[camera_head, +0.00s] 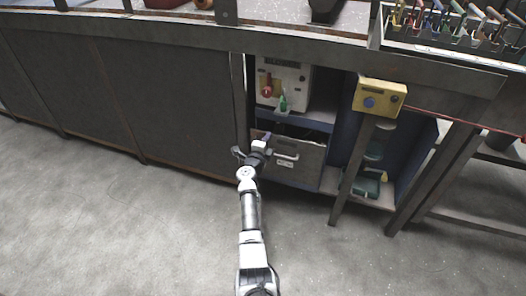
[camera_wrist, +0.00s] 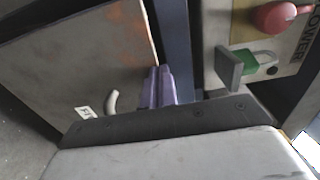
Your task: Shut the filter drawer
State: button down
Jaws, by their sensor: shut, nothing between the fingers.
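The filter drawer (camera_head: 309,158) has a grey front with a pale handle (camera_head: 286,156) and sits low in a blue cabinet frame under a control panel. A dark gap shows above its front, and the drawer seems to stand partly out; how far is hard to tell. In the wrist view the drawer (camera_wrist: 75,55) is a large grey panel with an orange stain, its handle (camera_wrist: 112,101) near the fingers. My gripper (camera_head: 267,137) is at the drawer's upper left. Its purple fingers (camera_wrist: 159,78) are together and empty, beside the panel's edge; contact cannot be told.
A yellow button box (camera_head: 379,97) on a post stands to the right. Dark bench panels (camera_head: 170,100) fill the left; open floor (camera_head: 130,220) lies in front.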

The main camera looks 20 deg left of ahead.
jog(key=shift+w+b, duration=0.6)
jog(key=shift+w, duration=0.85)
jog(key=shift+s+d, duration=0.1)
